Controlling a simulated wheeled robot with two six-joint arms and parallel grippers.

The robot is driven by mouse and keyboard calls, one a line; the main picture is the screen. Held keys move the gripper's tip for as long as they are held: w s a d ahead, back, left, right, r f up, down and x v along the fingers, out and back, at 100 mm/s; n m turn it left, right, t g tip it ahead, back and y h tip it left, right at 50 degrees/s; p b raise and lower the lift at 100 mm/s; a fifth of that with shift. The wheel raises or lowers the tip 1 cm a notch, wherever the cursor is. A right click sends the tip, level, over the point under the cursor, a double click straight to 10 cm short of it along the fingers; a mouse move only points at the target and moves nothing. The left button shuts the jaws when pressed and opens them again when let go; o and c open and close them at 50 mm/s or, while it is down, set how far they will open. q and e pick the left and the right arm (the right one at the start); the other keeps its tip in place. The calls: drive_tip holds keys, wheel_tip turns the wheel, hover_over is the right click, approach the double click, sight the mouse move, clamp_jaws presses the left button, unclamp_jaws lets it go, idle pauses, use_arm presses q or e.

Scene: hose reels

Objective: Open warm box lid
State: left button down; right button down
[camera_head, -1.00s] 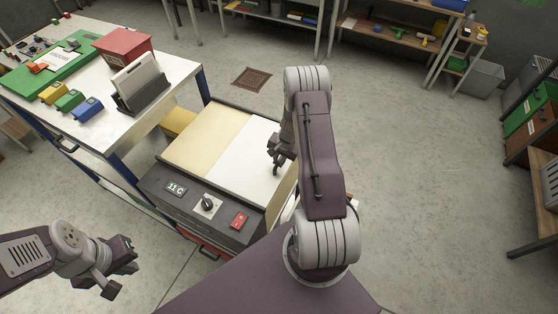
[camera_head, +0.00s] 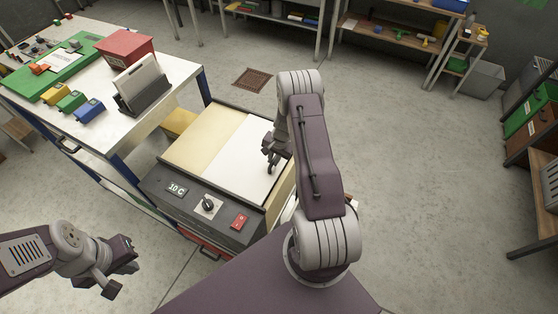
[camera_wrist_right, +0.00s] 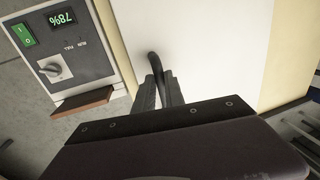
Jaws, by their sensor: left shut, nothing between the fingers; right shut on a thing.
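A dark grey box (camera_head: 152,181) stands beside the workbench. Its top has a cream panel (camera_head: 203,133) on the left and a white panel (camera_head: 243,150) on the right, both lying flat. Its front shows a "10 C" display, a knob and a red switch. My right gripper (camera_head: 270,169) is over the white panel's right part. In the right wrist view its fingers (camera_wrist_right: 158,88) are shut on a dark curved handle (camera_wrist_right: 153,62) against a white surface (camera_wrist_right: 205,50). My left gripper (camera_head: 121,270) is shut and empty at lower left, away from the box.
The workbench (camera_head: 178,77) at left carries a red box (camera_head: 124,46), a file holder (camera_head: 141,88) and small coloured blocks. The wrist view shows a control panel (camera_wrist_right: 60,50) with "78%" and a green switch. Open floor (camera_head: 420,170) lies at right.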

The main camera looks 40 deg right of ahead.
drive_tip(key=w+a, duration=0.1)
drive_tip(key=w, duration=0.1)
drive_tip(key=w+a+b, duration=0.1)
drive_tip(key=w, duration=0.1)
drive_tip(key=w+a, duration=0.1)
drive_tip(key=w, duration=0.2)
drive_tip(key=shift+a+f, duration=0.25)
drive_tip(key=b, duration=0.7)
hover_over(238, 153)
drive_tip(key=shift+s+d+r, duration=0.1)
drive_tip(key=shift+s+d, duration=0.2)
drive_tip(key=shift+s, duration=0.05)
drive_tip(key=shift+w+a+r+b, duration=0.1)
drive_tip(key=shift+w+a+b, duration=0.1)
drive_tip(key=shift+w+b, duration=0.25)
drive_tip(key=shift+r, duration=0.1)
drive_tip(key=c, duration=1.4)
unclamp_jaws()
drive_tip(key=shift+s, duration=0.1)
